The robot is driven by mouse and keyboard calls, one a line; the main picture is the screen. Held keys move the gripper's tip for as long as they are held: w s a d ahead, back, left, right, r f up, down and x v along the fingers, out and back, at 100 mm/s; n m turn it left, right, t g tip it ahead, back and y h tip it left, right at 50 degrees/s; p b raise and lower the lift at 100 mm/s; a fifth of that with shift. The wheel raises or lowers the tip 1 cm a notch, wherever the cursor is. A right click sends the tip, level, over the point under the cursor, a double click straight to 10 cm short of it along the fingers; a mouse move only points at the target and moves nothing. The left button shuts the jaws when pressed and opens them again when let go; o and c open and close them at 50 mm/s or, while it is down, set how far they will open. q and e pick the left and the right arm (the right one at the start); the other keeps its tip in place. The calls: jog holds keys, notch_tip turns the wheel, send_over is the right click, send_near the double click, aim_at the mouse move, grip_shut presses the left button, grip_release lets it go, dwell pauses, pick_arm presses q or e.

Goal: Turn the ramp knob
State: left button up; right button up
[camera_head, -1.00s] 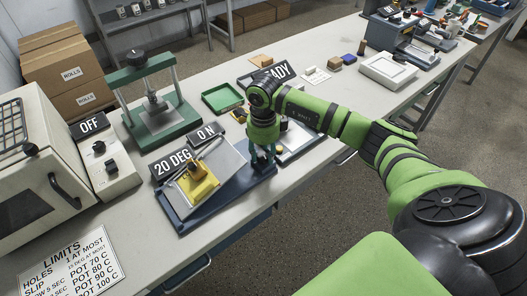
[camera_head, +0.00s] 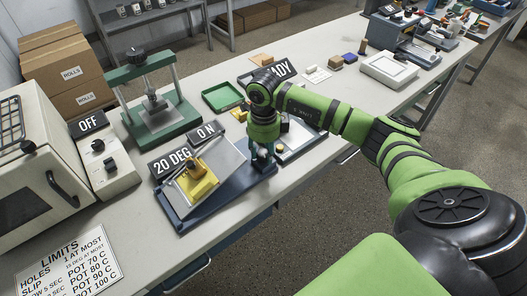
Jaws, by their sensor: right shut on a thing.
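The ramp (camera_head: 216,170) is a tilted grey plate on a dark blue base, with a yellow block (camera_head: 198,184) on it. Signs reading "20 DEG" (camera_head: 172,163) and "ON" (camera_head: 206,132) stand at its back edge. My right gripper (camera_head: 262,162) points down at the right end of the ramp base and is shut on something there. The ramp knob is hidden by the gripper fingers. My left gripper is not in view.
An oven (camera_head: 38,170) and a control box (camera_head: 106,166) marked "OFF" are at left. A green press (camera_head: 158,106) and a green tray (camera_head: 222,97) stand behind the ramp. A limits sheet (camera_head: 68,264) lies in front.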

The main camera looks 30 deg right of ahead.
aim_at(264, 154)
jog(key=m+b, duration=0.1)
jog(key=m, duration=0.2)
jog(key=shift+s+d+f+m, duration=0.1)
jog(key=shift+m, duration=0.3)
jog(key=shift+m+b, duration=0.45)
jog(key=shift+m, duration=1.45)
jog(key=o, duration=1.1)
jog(key=shift+o, duration=0.2)
jog(key=shift+r, duration=0.55)
notch_tip(264, 154, up, 11)
